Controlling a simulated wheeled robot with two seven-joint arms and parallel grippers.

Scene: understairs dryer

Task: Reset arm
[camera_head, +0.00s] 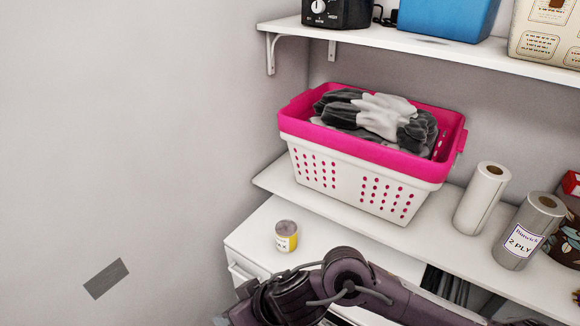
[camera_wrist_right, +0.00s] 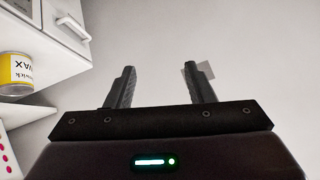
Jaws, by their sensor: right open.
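My right gripper (camera_wrist_right: 158,84) shows in the right wrist view with its two dark fingers apart and nothing between them. Behind the fingers is plain pale wall or floor surface. In the head view my dark purple right arm crosses the lower middle and right, in front of the counter, and its gripper is not clearly seen there. My left gripper is in neither view.
A wax tin (camera_head: 286,236) stands near the counter's front left corner. A pink and white basket (camera_head: 360,178) holding gloves and dark cloth sits on a shelf, with paper rolls (camera_head: 482,198) to its right. An upper shelf (camera_head: 430,44) carries several items. The left side is bare wall.

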